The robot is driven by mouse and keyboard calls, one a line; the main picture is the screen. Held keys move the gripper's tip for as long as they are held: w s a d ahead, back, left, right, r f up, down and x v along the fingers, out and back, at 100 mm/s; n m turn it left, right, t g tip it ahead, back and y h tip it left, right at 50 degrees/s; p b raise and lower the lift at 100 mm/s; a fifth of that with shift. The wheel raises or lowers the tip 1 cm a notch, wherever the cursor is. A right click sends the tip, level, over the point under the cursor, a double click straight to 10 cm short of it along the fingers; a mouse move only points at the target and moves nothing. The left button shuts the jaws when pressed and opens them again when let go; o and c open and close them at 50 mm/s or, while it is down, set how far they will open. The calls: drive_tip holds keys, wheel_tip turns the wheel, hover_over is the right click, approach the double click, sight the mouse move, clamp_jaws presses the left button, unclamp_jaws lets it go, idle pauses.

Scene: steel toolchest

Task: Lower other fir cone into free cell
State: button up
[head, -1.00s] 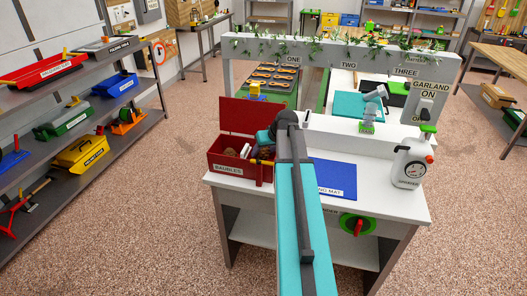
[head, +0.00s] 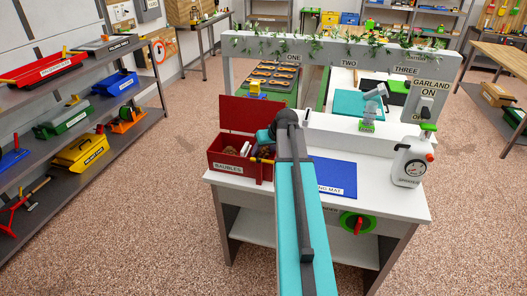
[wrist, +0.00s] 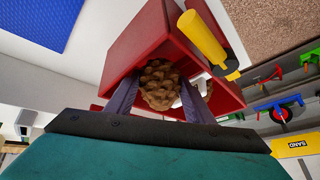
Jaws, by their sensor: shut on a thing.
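My gripper (wrist: 160,98) is shut on a brown, scaly fir cone (wrist: 160,82) in the wrist view, one dark finger on each side of it. The cone is at the red baubles box (wrist: 128,48), close to its red walls. White divider pieces (wrist: 190,98) show just right of the cone. In the head view the box (head: 226,168) stands open on the left of the white bench, with brown contents (head: 229,151) and white dividers. My arm hides part of its right side, and I cannot tell which cell lies under the held cone.
A yellow cylinder with a dark end (wrist: 203,38) stands out by the box in the wrist view. The red lid (head: 250,113) is raised behind the box. A blue mat (head: 336,178) lies right of it, and a white canister (head: 408,165) stands further right.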

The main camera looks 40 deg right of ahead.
drive_tip(key=o, duration=1.1)
drive_tip(key=shift+s+d, duration=0.1)
drive_tip(key=shift+s+r, duration=0.45)
drive_tip(key=shift+r, duration=0.15)
drive_tip(key=b+v, duration=0.2)
drive_tip(key=v, duration=1)
drive_tip(key=shift+a+r, duration=0.2)
drive_tip(key=shift+a, duration=0.15)
drive_tip(key=shift+w, duration=0.15)
